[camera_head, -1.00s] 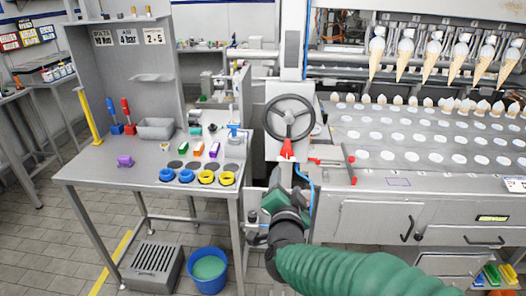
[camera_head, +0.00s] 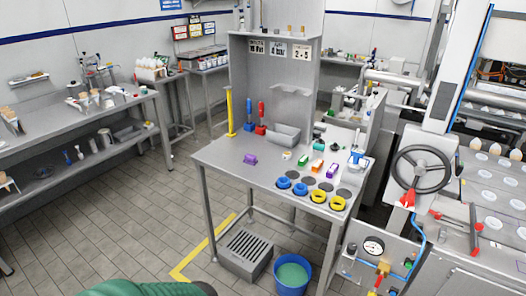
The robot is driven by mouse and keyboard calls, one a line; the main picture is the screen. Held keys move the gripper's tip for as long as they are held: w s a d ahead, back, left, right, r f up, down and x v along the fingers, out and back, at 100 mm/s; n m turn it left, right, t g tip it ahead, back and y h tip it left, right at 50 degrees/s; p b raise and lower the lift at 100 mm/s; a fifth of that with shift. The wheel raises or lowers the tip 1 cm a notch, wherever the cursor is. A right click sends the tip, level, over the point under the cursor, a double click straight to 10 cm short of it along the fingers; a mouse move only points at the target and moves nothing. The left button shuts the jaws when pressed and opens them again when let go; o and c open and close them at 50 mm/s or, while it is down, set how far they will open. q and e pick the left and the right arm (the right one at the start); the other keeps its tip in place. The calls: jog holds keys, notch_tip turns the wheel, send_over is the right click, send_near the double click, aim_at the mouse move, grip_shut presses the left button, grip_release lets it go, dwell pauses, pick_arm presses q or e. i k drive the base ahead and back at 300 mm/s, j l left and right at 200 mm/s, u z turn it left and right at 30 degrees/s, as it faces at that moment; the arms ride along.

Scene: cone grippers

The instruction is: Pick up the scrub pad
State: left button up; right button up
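No item can be picked out for certain as the scrub pad at this size. On the grey metal table (camera_head: 228,152) lie small coloured pieces: a purple one (camera_head: 250,159) alone on the left, and a green one (camera_head: 319,145), an orange one (camera_head: 317,165) and another purple one (camera_head: 326,171) on the right. Neither gripper is in view. Only a green sleeve of my own arm shows at the bottom left edge, well below the table.
Blue rings (camera_head: 284,183) and yellow rings (camera_head: 337,203) sit along the table's front edge. A grey bin (camera_head: 285,135) stands at the back. A blue bucket (camera_head: 292,276) and a slotted grey box (camera_head: 245,254) are on the floor. Open floor lies left; a handwheel machine (camera_head: 420,170) stands right.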

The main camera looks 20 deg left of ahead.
aim_at(250, 159)
jog(key=z, duration=1.2)
jog(key=u, duration=1.85)
jog(key=i+j+u, duration=0.1)
jog(key=i, duration=0.4)
jog(key=i+j+u, duration=0.1)
jog(key=i, duration=0.4)
